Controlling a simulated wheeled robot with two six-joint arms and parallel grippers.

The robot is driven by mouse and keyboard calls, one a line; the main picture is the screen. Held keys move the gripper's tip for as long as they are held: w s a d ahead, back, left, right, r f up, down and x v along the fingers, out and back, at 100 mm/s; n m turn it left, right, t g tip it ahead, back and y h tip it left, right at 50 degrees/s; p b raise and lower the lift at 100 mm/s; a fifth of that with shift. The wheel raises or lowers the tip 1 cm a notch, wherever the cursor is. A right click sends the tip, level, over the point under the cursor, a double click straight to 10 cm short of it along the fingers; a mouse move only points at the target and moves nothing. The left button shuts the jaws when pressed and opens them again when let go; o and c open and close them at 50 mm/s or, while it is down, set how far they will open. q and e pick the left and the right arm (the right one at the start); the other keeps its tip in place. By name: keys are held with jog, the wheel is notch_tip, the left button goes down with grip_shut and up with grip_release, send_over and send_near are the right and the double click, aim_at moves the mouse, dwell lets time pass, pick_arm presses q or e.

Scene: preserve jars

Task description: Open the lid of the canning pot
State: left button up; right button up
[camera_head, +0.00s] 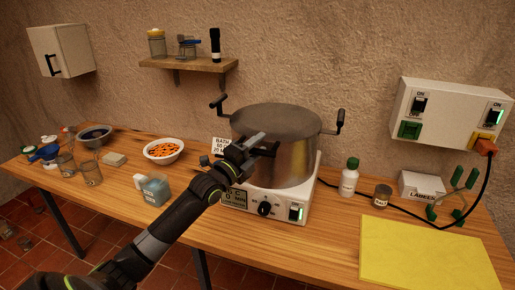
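The large grey metal canning pot (295,165) stands on a white heater unit near the middle of the table. Its flat grey lid (280,118) covers the top and looks closed. Dark handles stick out at the left (219,103) and right (337,124) of the rim. My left gripper (262,146) is in front of the pot's upper front-left wall, with its arm coming from lower left. It overlaps the pot in the picture; I cannot tell whether it touches, or how far its fingers are apart. My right gripper is not in view.
The heater (238,200) has a knob and a green-lit switch. A bowl of orange pieces (163,151), a blue-grey container (155,191) and glasses stand left. A white bottle (349,177), small jar (382,195), jar tongs (453,196) and yellow mat (425,255) are right. A cable crosses there.

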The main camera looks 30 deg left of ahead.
pick_arm(q)
jog(key=shift+c, duration=0.4)
grip_shut()
